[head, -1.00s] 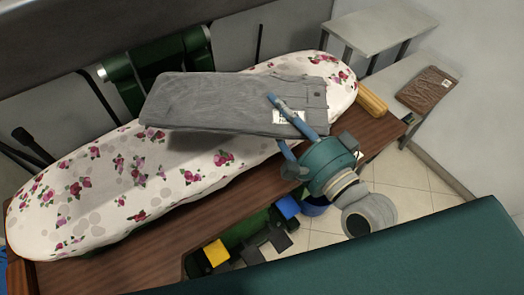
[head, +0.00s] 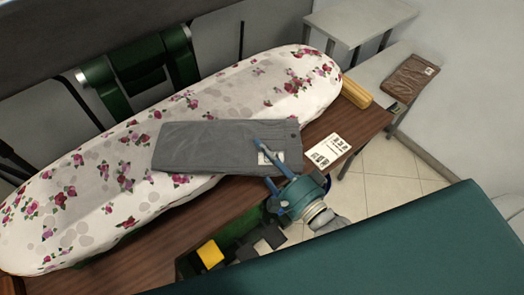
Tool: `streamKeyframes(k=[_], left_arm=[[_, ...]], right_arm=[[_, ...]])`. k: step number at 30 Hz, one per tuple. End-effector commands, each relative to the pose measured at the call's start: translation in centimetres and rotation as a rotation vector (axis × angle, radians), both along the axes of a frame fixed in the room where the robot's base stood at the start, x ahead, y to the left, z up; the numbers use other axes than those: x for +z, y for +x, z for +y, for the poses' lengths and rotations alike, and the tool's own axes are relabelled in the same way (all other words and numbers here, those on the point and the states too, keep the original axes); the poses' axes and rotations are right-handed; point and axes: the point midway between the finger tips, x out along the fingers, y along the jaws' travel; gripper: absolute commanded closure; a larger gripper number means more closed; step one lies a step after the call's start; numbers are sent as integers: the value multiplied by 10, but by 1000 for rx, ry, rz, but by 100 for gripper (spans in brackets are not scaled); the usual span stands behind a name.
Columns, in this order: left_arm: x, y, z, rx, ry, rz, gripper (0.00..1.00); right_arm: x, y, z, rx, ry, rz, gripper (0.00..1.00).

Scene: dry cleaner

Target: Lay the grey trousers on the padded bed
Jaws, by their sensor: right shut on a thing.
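The folded grey trousers (head: 205,145) are in the middle of the head view, over the near side of the padded bed (head: 110,170), which has a white cover with pink flowers. My right gripper (head: 264,160) is shut on the right end of the trousers, beside a small white label there. The trousers lie flat across the bed's near edge, and their right end reaches past it over the brown wooden board (head: 160,225). I cannot tell whether their whole underside touches the bed. My left gripper is not in view.
A white printed card (head: 328,150) lies on the board to the right. A yellow roll (head: 356,91) is at the bed's right end. A folded brown garment (head: 409,79) lies on a grey side table. A green surface (head: 400,245) fills the bottom right.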

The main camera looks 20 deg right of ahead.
Motion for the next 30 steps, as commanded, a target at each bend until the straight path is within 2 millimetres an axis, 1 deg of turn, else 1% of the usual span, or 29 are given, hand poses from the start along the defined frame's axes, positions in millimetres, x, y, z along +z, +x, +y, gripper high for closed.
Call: streamKeyframes(k=[5, 9, 10, 12, 13, 20, 23, 26, 30], left_arm=[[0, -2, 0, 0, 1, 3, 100], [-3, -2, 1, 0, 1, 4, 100], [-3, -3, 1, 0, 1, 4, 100], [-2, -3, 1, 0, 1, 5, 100], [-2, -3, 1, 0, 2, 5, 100], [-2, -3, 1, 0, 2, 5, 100], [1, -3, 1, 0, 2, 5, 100], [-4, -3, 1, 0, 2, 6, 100], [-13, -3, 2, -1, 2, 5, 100]], right_arm=[[3, 1, 0, -1, 3, -5, 100], [-1, 0, 0, -1, 3, -4, 100], [-4, 0, 0, 0, 0, 0, 73], [-3, 0, 0, 0, 0, 0, 59], [-3, 0, 0, 0, 0, 0, 56], [-2, 0, 0, 0, 0, 0, 56], [2, 0, 0, 0, 0, -1, 56], [-3, -10, -3, 1, -1, 4, 56], [-4, -36, -11, 3, -3, 5, 56]])
